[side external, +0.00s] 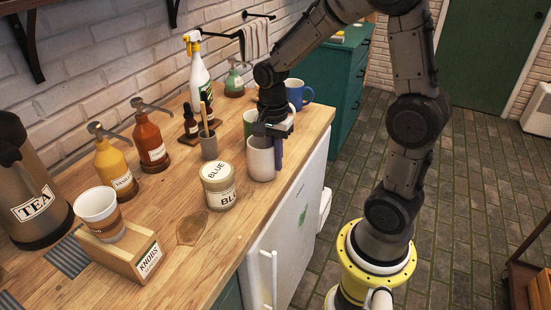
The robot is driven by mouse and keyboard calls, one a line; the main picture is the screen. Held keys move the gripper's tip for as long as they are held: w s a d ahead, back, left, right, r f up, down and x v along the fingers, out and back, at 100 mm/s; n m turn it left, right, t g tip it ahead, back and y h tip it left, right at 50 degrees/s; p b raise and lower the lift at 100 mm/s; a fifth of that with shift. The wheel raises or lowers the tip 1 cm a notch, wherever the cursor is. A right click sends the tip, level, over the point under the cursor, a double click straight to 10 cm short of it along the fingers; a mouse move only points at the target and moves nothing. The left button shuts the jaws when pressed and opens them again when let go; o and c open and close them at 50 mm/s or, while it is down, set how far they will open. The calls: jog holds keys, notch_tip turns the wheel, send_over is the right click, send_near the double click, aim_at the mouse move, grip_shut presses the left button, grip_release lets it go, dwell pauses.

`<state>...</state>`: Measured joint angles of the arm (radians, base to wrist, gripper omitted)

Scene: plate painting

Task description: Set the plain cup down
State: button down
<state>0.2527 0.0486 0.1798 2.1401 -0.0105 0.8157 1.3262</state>
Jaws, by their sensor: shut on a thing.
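The plain cup (261,160) is white and upright near the counter's front edge. My gripper (272,140) is above and behind it, with one finger showing along the cup's right side, shut on the cup. The other finger is mostly hidden. The cup's base looks at or very near the wooden counter (185,192); I cannot tell if it touches. A green cup (250,122) stands just behind it, partly hidden, and a blue mug (297,93) stands farther back.
A jar labelled BLUE (219,187) stands just left of the cup. A brown stain (191,229) marks bare counter in front.

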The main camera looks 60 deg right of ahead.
jog(key=c, duration=1)
grip_release()
jog(key=shift+n, duration=0.3)
jog(key=r, duration=1.2)
jog(key=shift+a+r, duration=0.2)
jog(key=shift+r, duration=0.05)
jog(key=shift+s+a+f+n+t, duration=0.1)
jog(key=shift+s+a+n+t, duration=1)
jog(key=shift+s+n, duration=1.35)
jog(key=shift+s+a+n+t, duration=0.9)
jog(key=shift+s+a+n, duration=0.5)
jog(key=shift+n, duration=1.95)
jog(key=shift+s+a+f+n+t, duration=0.1)
jog(key=shift+s+a+n+t, duration=0.95)
jog(key=shift+s+n, duration=1.45)
